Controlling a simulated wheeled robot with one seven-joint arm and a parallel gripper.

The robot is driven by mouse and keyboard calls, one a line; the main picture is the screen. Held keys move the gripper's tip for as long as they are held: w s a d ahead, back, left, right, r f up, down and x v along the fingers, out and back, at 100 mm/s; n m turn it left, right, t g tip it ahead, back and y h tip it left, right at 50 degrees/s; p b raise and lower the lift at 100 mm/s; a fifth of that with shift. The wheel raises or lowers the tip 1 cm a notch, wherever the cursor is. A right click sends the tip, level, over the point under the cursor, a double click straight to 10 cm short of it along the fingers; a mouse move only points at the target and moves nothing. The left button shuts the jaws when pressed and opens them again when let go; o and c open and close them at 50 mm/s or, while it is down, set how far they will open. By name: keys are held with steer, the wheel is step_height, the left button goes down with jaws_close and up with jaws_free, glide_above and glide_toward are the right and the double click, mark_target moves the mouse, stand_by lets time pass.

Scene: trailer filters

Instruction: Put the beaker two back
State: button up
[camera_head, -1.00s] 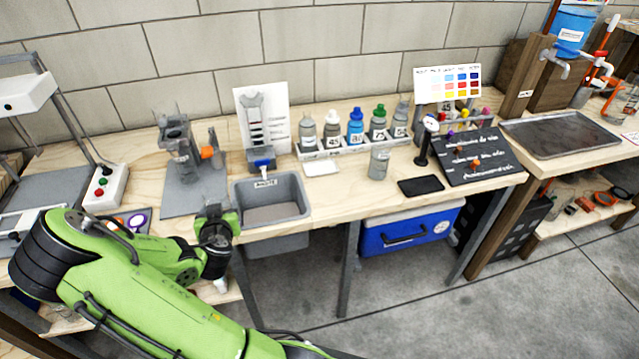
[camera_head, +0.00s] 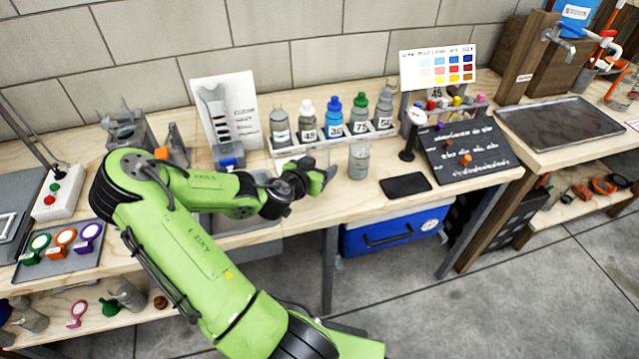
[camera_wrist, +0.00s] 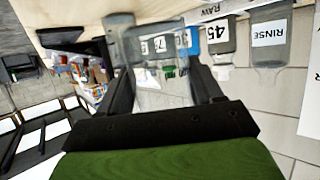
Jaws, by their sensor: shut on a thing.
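My gripper (camera_head: 318,178) is in front of the bottle row, over the front part of the bench near the sink. In the wrist view, the gripper (camera_wrist: 165,85) is shut on a clear, see-through beaker (camera_wrist: 155,62), with a finger on each side. No number can be read on it, and bottles show through its wall. In the head view the held beaker is hard to make out behind the fingers. A similar grey, see-through vessel (camera_head: 359,163) stands upright on the bench, just right of the gripper and apart from it.
A white rack (camera_head: 335,142) holds several labelled bottles behind the gripper. A black pad (camera_head: 405,185), a dark sign board (camera_head: 466,152) and a colour chart (camera_head: 438,66) are to the right. A white instruction card (camera_head: 225,112) stands behind the sink, which my arm partly covers.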

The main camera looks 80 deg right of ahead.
step_height(320, 180, down, 4)
steer(key=shift+f+b, duration=0.15)
steer(key=shift+b, duration=0.4)
steer(key=shift+f, duration=0.2)
steer(key=o, duration=1.3)
steer(key=shift+r, duration=0.15)
